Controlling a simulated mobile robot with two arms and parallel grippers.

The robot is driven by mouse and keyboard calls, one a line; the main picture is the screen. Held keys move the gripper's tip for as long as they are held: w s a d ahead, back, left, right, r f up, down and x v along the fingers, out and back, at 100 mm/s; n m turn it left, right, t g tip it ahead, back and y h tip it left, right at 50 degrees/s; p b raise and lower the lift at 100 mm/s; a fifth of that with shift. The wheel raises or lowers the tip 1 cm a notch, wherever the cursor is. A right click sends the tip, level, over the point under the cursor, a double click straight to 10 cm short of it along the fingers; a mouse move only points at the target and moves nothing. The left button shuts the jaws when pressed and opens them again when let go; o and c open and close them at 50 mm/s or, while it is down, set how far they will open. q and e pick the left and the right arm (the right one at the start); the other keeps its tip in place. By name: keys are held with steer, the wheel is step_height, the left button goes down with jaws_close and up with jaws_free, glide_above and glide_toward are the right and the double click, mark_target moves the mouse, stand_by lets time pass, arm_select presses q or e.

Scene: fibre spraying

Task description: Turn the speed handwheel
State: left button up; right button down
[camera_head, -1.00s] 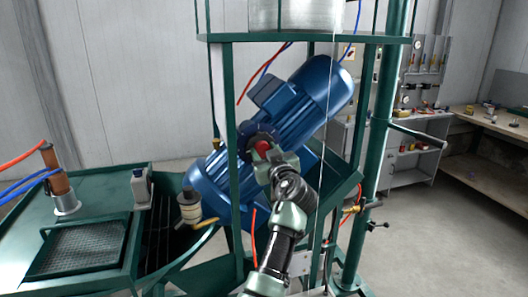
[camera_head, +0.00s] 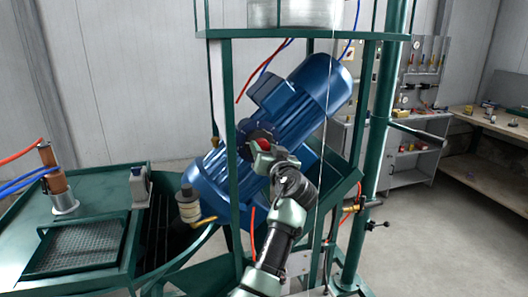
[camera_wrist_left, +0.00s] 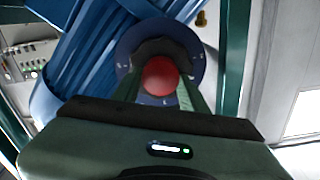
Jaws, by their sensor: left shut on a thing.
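The speed handwheel is a dark blue round disc with pale marks, a black grip part and a red centre knob; it shows in the left wrist view (camera_wrist_left: 194,65). It sits on the side of the blue motor (camera_head: 300,110) inside the green frame. My left gripper (camera_head: 262,150) reaches up to it from below and covers much of it in the head view. In the left wrist view, its fingers (camera_wrist_left: 160,88) lie either side of the red knob, shut on the handwheel. The fingertips are partly hidden against the black part. My right gripper is not in view.
Green frame posts (camera_head: 231,160) stand close to my left arm. A thick green column (camera_head: 375,150) with lever handles rises at right. A green tank (camera_head: 75,225) with a mesh grate is at left. Red and blue hoses hang nearby. Open floor lies at the right.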

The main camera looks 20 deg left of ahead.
arm_select(q)
steer(key=m, duration=0.3)
steer(key=shift+r+m, duration=0.2)
steer(key=shift+m, duration=0.2)
steer(key=m+p, duration=0.1)
steer(key=m, duration=0.1)
steer(key=shift+m, duration=0.4)
steer(key=m+p, duration=0.2)
steer(key=m, duration=0.1)
steer(key=shift+w+d+m, duration=0.1)
steer(key=shift+m, duration=0.2)
steer(key=m+p, duration=0.2)
steer(key=m, duration=0.1)
steer(key=shift+m, duration=0.4)
steer(key=m+p, duration=0.4)
steer(key=m, duration=0.2)
steer(key=shift+f+m+p, duration=0.15)
steer(key=shift+m+p, duration=0.75)
steer(key=shift+m, duration=0.25)
steer(key=shift+f+m+p, duration=0.1)
steer(key=shift+m+p, duration=0.75)
steer(key=shift+m, duration=0.3)
